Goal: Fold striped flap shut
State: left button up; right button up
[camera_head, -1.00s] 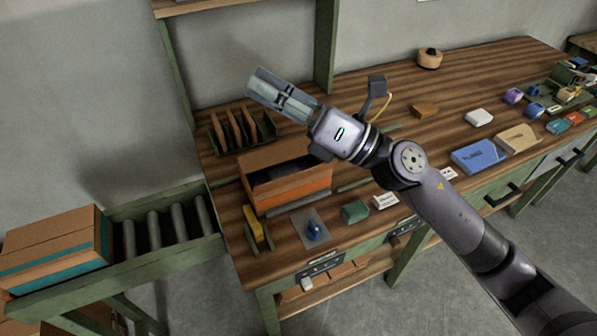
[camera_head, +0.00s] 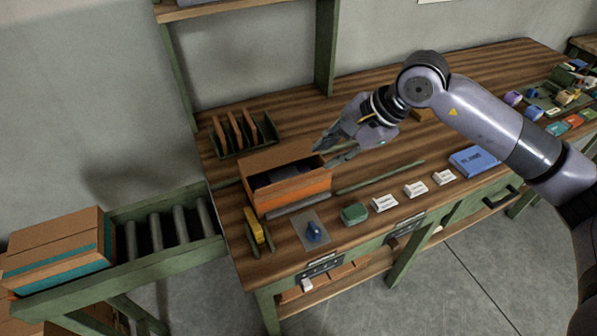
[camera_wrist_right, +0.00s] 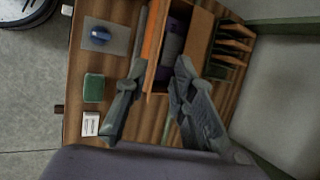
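An orange cardboard box (camera_head: 292,190) stands on the wooden bench with its top open. A dark purple item shows inside it, also in the right wrist view (camera_wrist_right: 172,45). A brown panel (camera_head: 275,157) stands along the box's back side. I cannot make out stripes on any flap. My right gripper (camera_head: 324,156) is open at the box's right end. In the right wrist view its two fingers (camera_wrist_right: 160,66) are spread apart, with the box's end wall (camera_wrist_right: 159,84) near and partly between the tips. Contact is unclear. My left gripper is not in view.
A rack with brown dividers (camera_head: 240,132) stands behind the box. A roller conveyor (camera_head: 160,236) adjoins at left.

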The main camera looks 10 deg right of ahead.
aim_at(301, 175)
jog(key=p+x, duration=0.3)
jog(key=x, duration=0.9)
jog(key=shift+a+f, duration=0.15)
jog(key=shift+c, duration=0.5)
grip_shut()
